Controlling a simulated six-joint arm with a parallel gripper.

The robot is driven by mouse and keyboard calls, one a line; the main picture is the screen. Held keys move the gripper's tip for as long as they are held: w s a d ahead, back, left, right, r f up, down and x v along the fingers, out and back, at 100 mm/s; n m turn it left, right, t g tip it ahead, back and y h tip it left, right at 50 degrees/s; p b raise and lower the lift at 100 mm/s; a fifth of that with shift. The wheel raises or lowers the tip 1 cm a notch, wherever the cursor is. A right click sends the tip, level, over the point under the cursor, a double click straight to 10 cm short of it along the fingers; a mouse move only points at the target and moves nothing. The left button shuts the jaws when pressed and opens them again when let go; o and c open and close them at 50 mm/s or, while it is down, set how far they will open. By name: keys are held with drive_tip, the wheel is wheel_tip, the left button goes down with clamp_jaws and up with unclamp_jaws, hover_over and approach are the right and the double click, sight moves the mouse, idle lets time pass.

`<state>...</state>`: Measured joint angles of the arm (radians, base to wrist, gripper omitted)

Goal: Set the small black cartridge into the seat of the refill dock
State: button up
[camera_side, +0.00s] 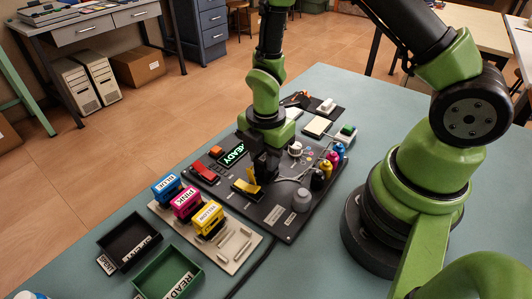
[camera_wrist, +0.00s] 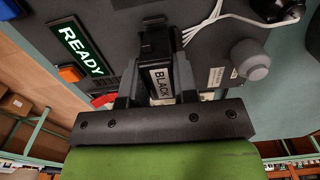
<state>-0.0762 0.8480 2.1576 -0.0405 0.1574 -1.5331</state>
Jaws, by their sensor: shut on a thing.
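The small black cartridge (camera_wrist: 160,84), labelled BLACK, is between the two dark fingers of my gripper (camera_wrist: 157,92) in the wrist view. The fingers are shut on its sides. In the side view my gripper (camera_side: 264,166) points down over the dark panel of the refill dock (camera_side: 285,222), just behind a yellow lever (camera_side: 247,186). The cartridge is hard to pick out from the dark fingers there. The seat is hidden by the gripper and cartridge. I cannot tell whether the cartridge touches it.
A red lever (camera_side: 203,173) and a lit READY display (camera_side: 233,154) are left of my gripper. A grey knob (camera_side: 302,200) and coloured bottles (camera_side: 328,165) stand right. Blue, pink and yellow cartridges (camera_side: 187,203) stand on a rack in front. A black tray (camera_side: 112,238) and green tray (camera_side: 187,287) lie nearer.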

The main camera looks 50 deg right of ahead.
drive_tip(key=shift+f, duration=0.4)
idle(0.3)
drive_tip(key=o, duration=1.3)
drive_tip(key=shift+r, duration=3.75)
